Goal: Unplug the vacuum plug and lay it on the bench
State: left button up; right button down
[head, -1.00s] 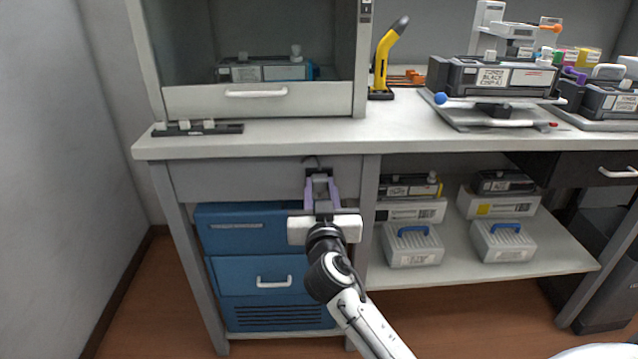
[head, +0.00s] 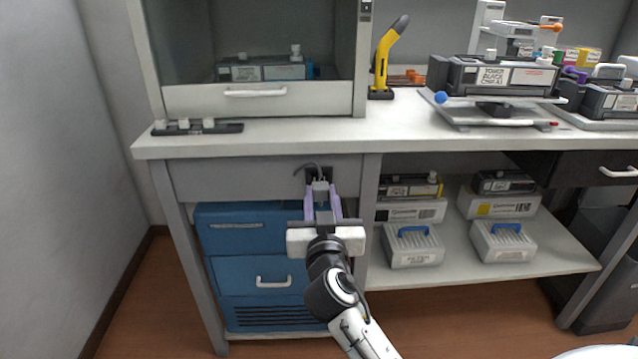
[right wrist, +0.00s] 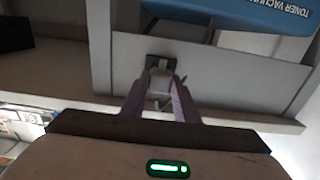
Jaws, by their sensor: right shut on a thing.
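The grey vacuum plug (head: 321,188) is between the purple fingers of my right gripper (head: 321,200), in front of the bench's front panel. A dark socket plate (head: 317,173) sits on that panel just behind it, and a grey cord curves up from the plug. In the right wrist view the plug (right wrist: 160,80) is between the fingertips, close to the dark socket (right wrist: 161,64). I cannot tell whether its pins are still in the socket. The bench top (head: 270,134) is above the gripper. The blue vacuum unit (head: 262,270) stands under the bench. My left gripper is not in view.
A strip with small knobs (head: 197,127) lies at the bench's left edge, below a glass-fronted cabinet (head: 255,92). A yellow-handled tool (head: 385,62) and a toner cartridge on a stand (head: 492,76) are further right. The bench's front strip is clear between strip and stand.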

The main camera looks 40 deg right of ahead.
jog(key=shift+v, duration=1.35)
